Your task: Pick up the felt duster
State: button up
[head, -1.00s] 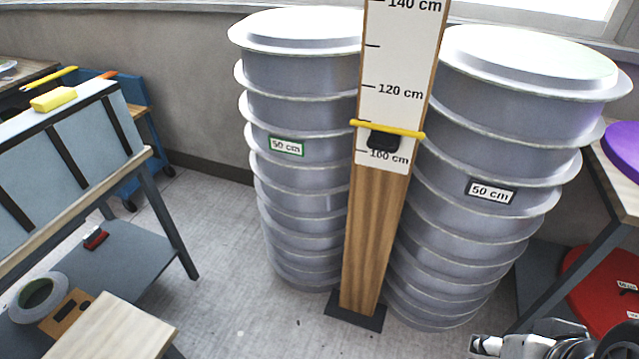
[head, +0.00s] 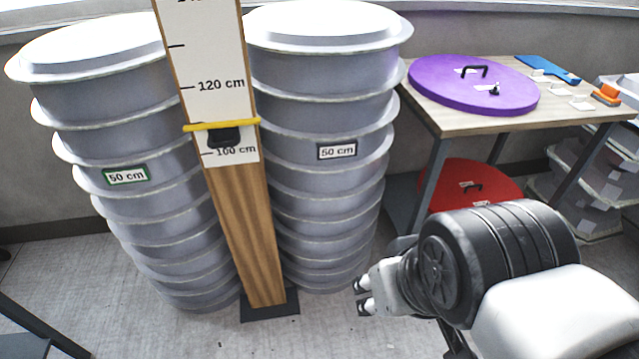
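My gripper (head: 363,295) is in the lower middle of the head view, pointing left over the floor. Its two small fingers look apart, with nothing seen between them. I cannot clearly identify the felt duster. A small orange block-like object (head: 606,95) lies at the right end of the wooden table and may be the duster, but it is too small to be sure. My gripper is well to the left of it and nearer to me.
Two stacks of grey round moulds (head: 120,200) (head: 320,180) flank a wooden measuring post (head: 235,215). The table (head: 440,118) carries a purple disc (head: 430,85) and a blue strip (head: 547,68). A red disc (head: 490,175) is below; clear bins (head: 590,190) stand right.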

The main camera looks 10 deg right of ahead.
aim_at(608, 95)
jog(key=z, duration=1.8)
jog(key=u, duration=2.35)
jog(key=z, duration=2.35)
jog(key=i, duration=0.25)
